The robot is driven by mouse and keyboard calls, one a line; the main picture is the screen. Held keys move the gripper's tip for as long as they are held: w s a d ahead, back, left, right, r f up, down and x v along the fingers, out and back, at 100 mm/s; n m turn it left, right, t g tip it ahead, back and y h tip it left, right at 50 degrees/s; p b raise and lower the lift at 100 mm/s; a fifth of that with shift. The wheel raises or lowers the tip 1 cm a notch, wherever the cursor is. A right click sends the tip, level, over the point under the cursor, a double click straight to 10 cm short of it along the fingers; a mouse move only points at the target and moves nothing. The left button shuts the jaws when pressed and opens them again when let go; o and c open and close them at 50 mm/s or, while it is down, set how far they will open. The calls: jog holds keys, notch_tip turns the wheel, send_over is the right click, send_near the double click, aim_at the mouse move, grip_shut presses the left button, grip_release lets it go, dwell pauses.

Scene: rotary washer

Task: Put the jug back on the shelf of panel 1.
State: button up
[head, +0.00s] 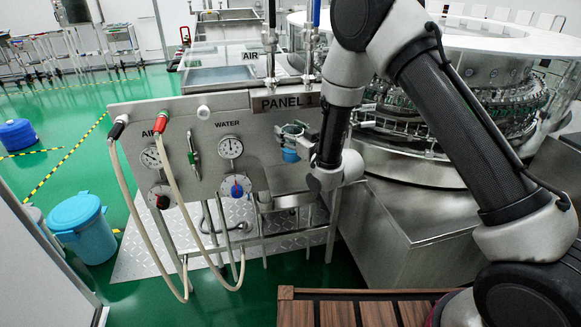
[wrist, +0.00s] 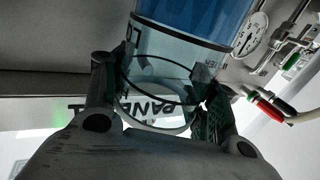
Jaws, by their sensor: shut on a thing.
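A clear jug with blue contents (head: 290,155) is in front of the right part of panel 1 (head: 230,127), below its black label. My gripper (head: 302,138) is shut on the jug from the right. Whether the jug's base touches anything is hidden.
Panel 1 carries gauges (head: 230,147), knobs and two hanging hoses (head: 128,205) left of the jug. The large round washer (head: 440,120) and its metal casing stand close on the right. A blue bin (head: 82,230) stands on the green floor at the left.

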aim_at(290, 157)
notch_tip(290, 157, down, 9)
jog(key=shift+f, duration=0.2)
dwell(0.3)
jog(key=shift+f, duration=0.15)
jog(key=o, duration=1.2)
jog(key=v, duration=1.2)
